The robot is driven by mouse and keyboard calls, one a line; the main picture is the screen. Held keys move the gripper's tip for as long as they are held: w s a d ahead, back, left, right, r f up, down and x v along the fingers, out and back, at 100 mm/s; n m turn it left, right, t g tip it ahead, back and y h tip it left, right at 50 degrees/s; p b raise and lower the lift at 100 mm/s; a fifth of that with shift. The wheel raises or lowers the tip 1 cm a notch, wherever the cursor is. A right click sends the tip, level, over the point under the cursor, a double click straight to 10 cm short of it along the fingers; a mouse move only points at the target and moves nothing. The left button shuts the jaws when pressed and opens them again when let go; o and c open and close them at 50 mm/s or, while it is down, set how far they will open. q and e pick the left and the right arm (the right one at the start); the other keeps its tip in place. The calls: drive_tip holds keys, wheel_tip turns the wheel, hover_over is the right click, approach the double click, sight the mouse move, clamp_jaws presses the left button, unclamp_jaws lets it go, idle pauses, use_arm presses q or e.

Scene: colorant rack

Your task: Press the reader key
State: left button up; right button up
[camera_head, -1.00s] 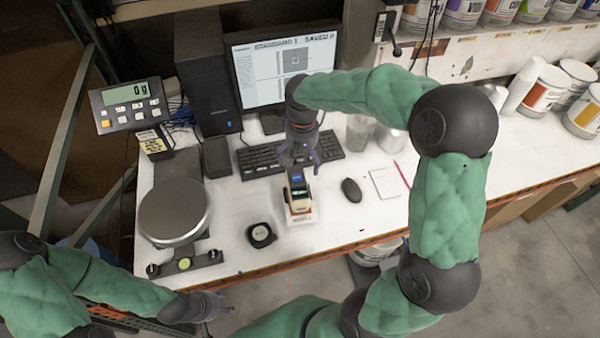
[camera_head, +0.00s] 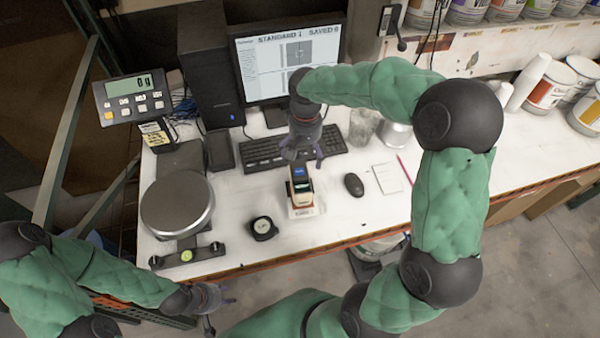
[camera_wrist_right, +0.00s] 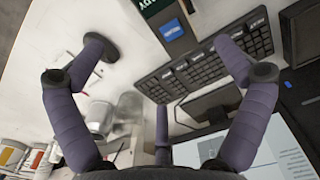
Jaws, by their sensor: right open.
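The reader (camera_head: 300,188) is a small pale handheld device with a blue screen, standing on a white base on the table. Its dark top and blue screen (camera_wrist_right: 172,27) show at the upper edge of the right wrist view. My right gripper (camera_head: 304,160) is open and empty, just behind and above the reader. In the right wrist view its spread purple fingers (camera_wrist_right: 160,48) frame the space below the reader. I cannot make out the key itself. My left gripper (camera_head: 222,302) is open and empty in front of the table's edge, well away from the reader.
A keyboard (camera_head: 262,153) and monitor (camera_head: 285,62) stand behind the reader. A mouse (camera_head: 354,185) and notepad (camera_head: 387,178) lie right of it. A round black puck (camera_head: 263,228) and a scale (camera_head: 177,203) are to its left. Paint cans (camera_head: 547,88) line the right.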

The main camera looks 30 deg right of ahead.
clamp_jaws()
idle(0.4)
idle(1.2)
